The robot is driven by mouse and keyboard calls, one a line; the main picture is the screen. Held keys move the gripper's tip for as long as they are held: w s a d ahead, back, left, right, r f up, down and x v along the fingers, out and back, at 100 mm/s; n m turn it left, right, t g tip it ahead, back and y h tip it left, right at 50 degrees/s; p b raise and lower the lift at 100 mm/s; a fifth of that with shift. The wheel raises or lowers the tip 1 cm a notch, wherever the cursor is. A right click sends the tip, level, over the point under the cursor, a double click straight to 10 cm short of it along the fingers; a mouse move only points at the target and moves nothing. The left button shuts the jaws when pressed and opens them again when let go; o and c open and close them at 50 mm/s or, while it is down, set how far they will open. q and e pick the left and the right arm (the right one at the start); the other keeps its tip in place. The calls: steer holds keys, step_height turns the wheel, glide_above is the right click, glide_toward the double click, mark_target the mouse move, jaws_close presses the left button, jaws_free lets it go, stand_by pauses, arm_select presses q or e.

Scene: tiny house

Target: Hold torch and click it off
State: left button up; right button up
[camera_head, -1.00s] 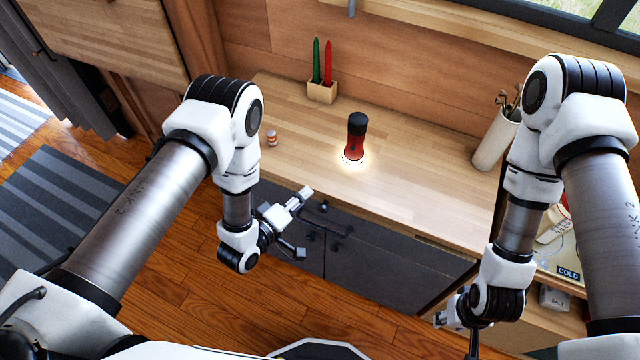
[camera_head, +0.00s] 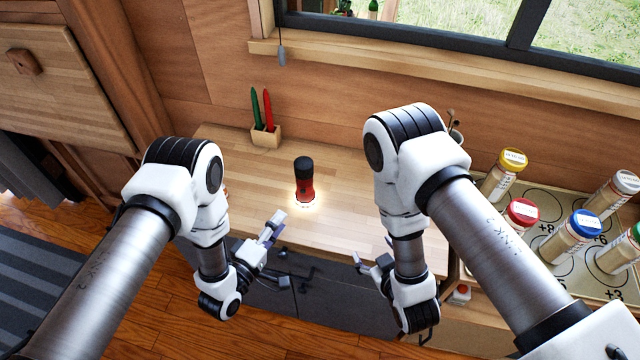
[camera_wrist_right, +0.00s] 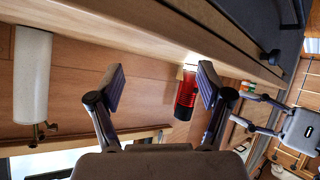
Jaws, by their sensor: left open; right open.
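The torch (camera_head: 304,180) is red with a black upper end. It stands upright, lit end down, on the wooden counter (camera_head: 345,212), with a bright glow around its base. My left gripper (camera_head: 277,238) is open and empty at the counter's front edge, in front of and a little left of the torch. My right gripper (camera_head: 370,262) is open and empty at the front edge, to the right of the torch. In the right wrist view, the torch (camera_wrist_right: 186,95) shows beyond the open fingers (camera_wrist_right: 158,88), partly beside the right finger, and appears apart from them.
A wooden holder (camera_head: 266,137) with a green and a red stick stands at the back of the counter. Several jars with coloured lids, such as a blue-lidded one (camera_head: 572,236), stand on a tray at right. Dark drawers (camera_head: 335,300) lie below the front edge. Counter around the torch is clear.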

mark_target(309, 169)
steer(key=w+a+r+t+y, duration=0.1)
steer(key=w+a+r+y, duration=0.1)
steer(key=w+a+r, duration=0.1)
steer(key=w+a+r+t+y, duration=0.1)
steer(key=w+a+r+y, duration=0.2)
steer(key=w+a+r, duration=0.1)
steer(key=w+a+r+t+y, duration=0.1)
steer(key=w+a+r+y, duration=0.1)
steer(key=w+a+r, duration=0.1)
steer(key=shift+w+a+r+n+t, duration=0.2)
steer(key=shift+w+a, duration=0.15)
steer(key=shift+w, duration=0.25)
steer(key=shift+w+a+r+n+t, duration=0.1)
steer(key=shift+w+a+n+t, duration=0.15)
steer(key=shift+w, duration=0.3)
arm_select(q)
steer(key=shift+s, duration=0.1)
arm_select(e)
steer(key=x, duration=0.7)
steer(key=shift+w+a+r, duration=0.1)
steer(key=shift+w+a, duration=0.2)
arm_select(q)
steer(key=shift+r, duration=0.1)
arm_select(e)
steer(key=c, duration=1.3)
arm_select(q)
jaws_close()
